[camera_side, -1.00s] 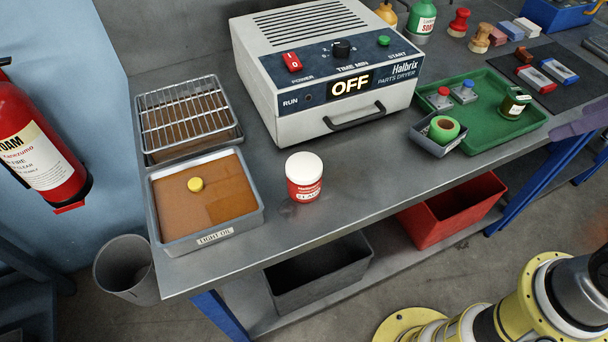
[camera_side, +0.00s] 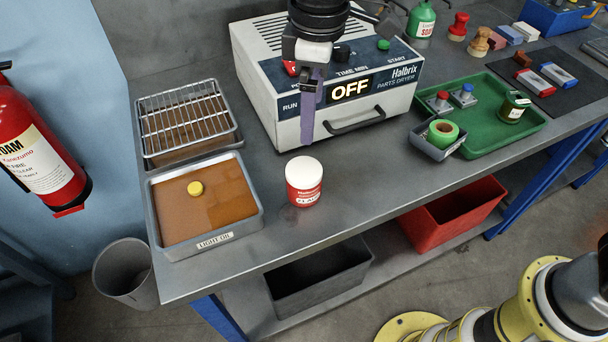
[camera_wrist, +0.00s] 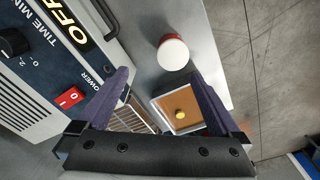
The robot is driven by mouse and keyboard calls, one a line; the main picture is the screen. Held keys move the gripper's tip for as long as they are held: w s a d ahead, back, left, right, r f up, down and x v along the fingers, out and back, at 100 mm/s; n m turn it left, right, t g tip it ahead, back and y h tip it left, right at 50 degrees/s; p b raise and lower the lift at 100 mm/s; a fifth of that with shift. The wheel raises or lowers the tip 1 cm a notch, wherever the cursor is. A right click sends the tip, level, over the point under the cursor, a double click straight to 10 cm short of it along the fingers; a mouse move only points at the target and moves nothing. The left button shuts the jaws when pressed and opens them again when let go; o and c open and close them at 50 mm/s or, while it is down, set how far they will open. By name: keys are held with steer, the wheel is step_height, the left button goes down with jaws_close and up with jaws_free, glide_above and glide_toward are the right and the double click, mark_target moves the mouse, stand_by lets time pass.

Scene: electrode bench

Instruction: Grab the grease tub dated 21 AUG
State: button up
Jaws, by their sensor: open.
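The grease tub (camera_side: 304,194) is a small red-labelled jar with a white lid. It stands upright on the bench in front of the dryer, and the small print on its label is too blurred to read surely. In the wrist view the tub (camera_wrist: 173,54) shows mostly as its white lid, just beyond the fingertips. My gripper (camera_side: 309,125) hangs in front of the dryer, above and behind the tub, apart from it. In the wrist view my gripper (camera_wrist: 159,75) has its purple fingers spread, with nothing held between them.
The dryer (camera_side: 290,130) stands close behind the tub. The light oil tray (camera_side: 255,222) with a yellow-capped item is to its left, and a wire rack (camera_side: 185,105) lies behind that. A green tray (camera_side: 490,140) is at the right. Bare bench lies right of the tub.

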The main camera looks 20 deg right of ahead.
mark_target(305, 167)
steer(key=shift+s+a+f+n, duration=0.15)
steer(key=shift+s+a+f, duration=0.25)
steer(key=shift+f, duration=0.2)
steer(key=shift+s+a+f+n, duration=0.15)
steer(key=shift+s+a+f, duration=0.1)
steer(key=shift+a+f, duration=0.3)
step_height(305, 167, down, 8)
steer(key=shift+d+f, duration=0.1)
steer(key=shift+s+a+f, duration=0.1)
steer(key=shift+f, duration=1.2)
steer(key=shift+s+a+f, duration=0.1)
steer(key=shift+f, duration=1.15)
steer(key=c, duration=1.5)
steer(key=shift+w, duration=0.1)
jaws_close()
steer(key=shift+r, duration=0.1)
steer(key=shift+r, duration=0.1)
